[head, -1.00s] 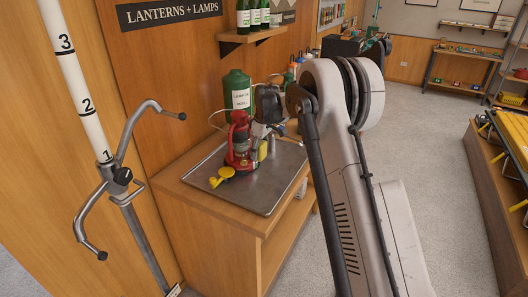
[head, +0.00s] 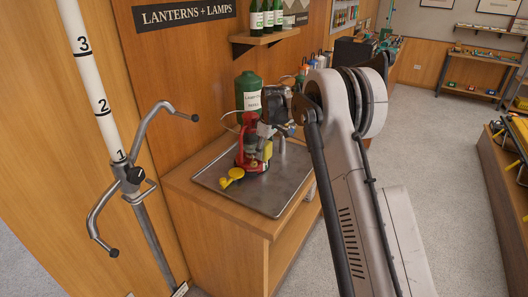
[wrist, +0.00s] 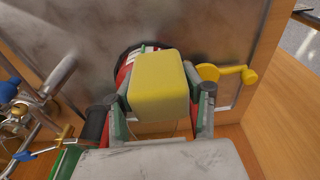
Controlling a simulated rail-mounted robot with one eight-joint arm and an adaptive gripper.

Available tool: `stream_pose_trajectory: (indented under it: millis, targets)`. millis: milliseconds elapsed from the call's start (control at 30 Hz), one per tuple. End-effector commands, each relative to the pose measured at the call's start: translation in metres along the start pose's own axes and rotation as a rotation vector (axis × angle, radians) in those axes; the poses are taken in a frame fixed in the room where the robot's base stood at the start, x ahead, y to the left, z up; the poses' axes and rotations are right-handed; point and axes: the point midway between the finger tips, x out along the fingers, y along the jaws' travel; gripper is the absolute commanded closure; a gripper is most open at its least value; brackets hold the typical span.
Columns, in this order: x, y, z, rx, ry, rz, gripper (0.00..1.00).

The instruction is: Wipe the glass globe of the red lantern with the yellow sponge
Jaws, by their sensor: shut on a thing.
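The red lantern (head: 242,158) stands upright on a metal tray in the head view. My gripper (head: 266,138) reaches down at the lantern's near right side. It is shut on the yellow sponge (wrist: 157,80), with one finger on each side in the wrist view. The sponge also shows in the head view (head: 267,150), in front of the lantern. It overlaps the lantern in both views; whether it touches the globe I cannot tell. The globe is mostly hidden. The lantern's red body (wrist: 124,68) shows behind the sponge in the wrist view.
A yellow crank-shaped piece (head: 231,177) is at the lantern's front left; it also shows in the wrist view (wrist: 230,74). A green jug (head: 247,88) stands behind the lantern. The tray's right side (head: 284,178) is clear. A metal stand (head: 137,190) rises at left.

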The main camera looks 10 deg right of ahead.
Motion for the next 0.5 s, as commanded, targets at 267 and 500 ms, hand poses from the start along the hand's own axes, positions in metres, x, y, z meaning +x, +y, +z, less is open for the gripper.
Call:
stream_pose_trajectory:
  millis: [267,500]
  targets:
    - [0.0008,0.0000,-0.0036,0.000,0.000,0.000,0.78]
    - [0.0014,0.0000,-0.0078,-0.001,0.000,0.000,0.78]
